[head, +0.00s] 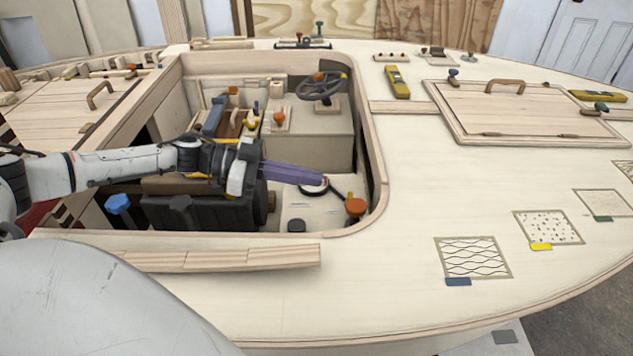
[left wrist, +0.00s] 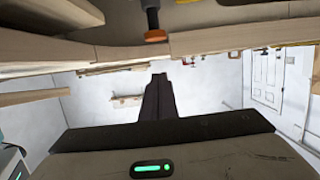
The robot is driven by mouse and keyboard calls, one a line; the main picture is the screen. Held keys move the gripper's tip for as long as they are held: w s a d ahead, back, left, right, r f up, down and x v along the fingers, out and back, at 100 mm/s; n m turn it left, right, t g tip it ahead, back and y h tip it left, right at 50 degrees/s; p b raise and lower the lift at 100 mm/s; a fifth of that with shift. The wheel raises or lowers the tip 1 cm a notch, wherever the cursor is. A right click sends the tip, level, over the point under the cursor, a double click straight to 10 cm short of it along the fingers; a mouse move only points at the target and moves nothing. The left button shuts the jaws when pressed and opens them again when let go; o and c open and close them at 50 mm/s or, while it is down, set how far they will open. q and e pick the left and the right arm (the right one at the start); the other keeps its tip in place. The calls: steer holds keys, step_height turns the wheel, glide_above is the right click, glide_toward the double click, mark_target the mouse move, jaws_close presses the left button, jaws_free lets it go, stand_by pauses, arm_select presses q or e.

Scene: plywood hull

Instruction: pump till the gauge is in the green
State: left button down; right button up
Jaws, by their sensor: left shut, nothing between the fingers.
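My left gripper (head: 324,181) reaches into the cockpit opening from the left, with its purple fingers shut and empty. In the left wrist view the shut fingers (left wrist: 160,80) show dark. A round white dial with a dark rim (head: 313,191), perhaps the gauge, is partly hidden behind the fingertips; its reading cannot be made out. An orange knob (head: 356,207), perhaps the pump handle's end, stands right of and below the fingertips, apart from them, near a dark curved rod or hose. In the left wrist view an orange-ended dark part (left wrist: 155,36) shows at the top. My right gripper is not in view.
The cockpit's wooden rim (head: 374,150) borders the opening close on the right. A steering wheel (head: 322,86) stands at the back, with a black box-like unit (head: 205,214) and blue knob (head: 118,203) below my arm.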

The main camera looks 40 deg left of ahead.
arm_select(q)
steer(key=w+d+f, duration=0.5)
steer(key=d+f, duration=0.1)
steer(key=shift+d+b, duration=0.2)
steer(key=shift+b, duration=0.1)
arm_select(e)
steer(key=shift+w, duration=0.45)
arm_select(q)
step_height(320, 180, down, 4)
steer(key=shift+s+f+b, duration=0.1)
steer(key=shift+f+b, duration=0.05)
steer(key=shift+b, duration=0.9)
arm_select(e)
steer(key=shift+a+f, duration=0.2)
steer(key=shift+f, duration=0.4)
